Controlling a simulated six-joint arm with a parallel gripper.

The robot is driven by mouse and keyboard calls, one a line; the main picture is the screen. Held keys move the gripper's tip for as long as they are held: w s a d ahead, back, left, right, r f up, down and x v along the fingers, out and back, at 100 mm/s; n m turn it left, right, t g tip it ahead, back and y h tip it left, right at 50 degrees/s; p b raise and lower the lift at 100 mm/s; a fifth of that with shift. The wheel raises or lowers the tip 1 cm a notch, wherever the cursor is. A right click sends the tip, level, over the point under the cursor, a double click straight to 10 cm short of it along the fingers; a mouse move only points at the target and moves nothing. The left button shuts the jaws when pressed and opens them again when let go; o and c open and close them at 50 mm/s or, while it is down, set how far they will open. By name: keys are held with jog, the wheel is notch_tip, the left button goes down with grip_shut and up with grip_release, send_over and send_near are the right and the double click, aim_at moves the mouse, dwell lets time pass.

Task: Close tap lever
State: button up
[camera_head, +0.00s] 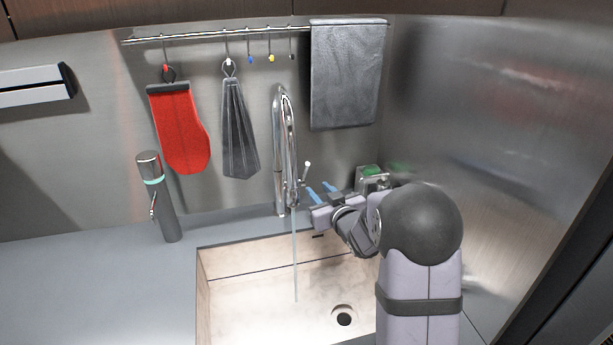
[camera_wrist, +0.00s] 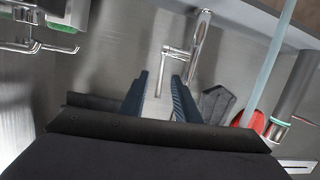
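The chrome tap (camera_head: 284,150) stands behind the sink, and a thin stream of water (camera_head: 295,260) runs from it into the basin. Its small tap lever (camera_head: 307,168) sticks up on the right side of the tap. My gripper (camera_head: 320,191) is open and empty, with its blue fingers just below and to the right of the lever. In the wrist view, the tap (camera_wrist: 197,45) and the lever (camera_wrist: 163,66) appear ahead. The lever lines up with the gap between my two fingertips (camera_wrist: 160,76). I cannot tell whether it is inside the gap; no contact is visible.
The sink (camera_head: 250,290) lies below my arm. A green-topped item (camera_head: 398,168) sits in a wall holder right of my gripper. A soap dispenser (camera_head: 168,205) stands left of the tap. A red mitt (camera_head: 180,130), a grey cloth (camera_head: 238,130) and a towel (camera_head: 345,80) hang above.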

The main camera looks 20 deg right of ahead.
aim_at(307, 169)
jog(key=shift+w+r+n+t+y+b, duration=0.4)
jog(key=shift+w+r+n+t+y, duration=0.1)
jog(key=shift+w+r+t+y, duration=0.55)
jog(key=shift+a, duration=0.1)
jog(key=shift+w+a+p, duration=0.2)
jog(key=shift+w+p, duration=0.3)
jog(key=shift+w, duration=0.65)
jog(key=shift+w+a+p, duration=0.2)
jog(key=shift+w+p, duration=0.3)
jog(key=shift+w, duration=0.65)
jog(key=shift+w+a+p, duration=0.2)
jog(key=shift+w+p, duration=0.3)
jog(key=shift+w, duration=0.65)
grip_shut()
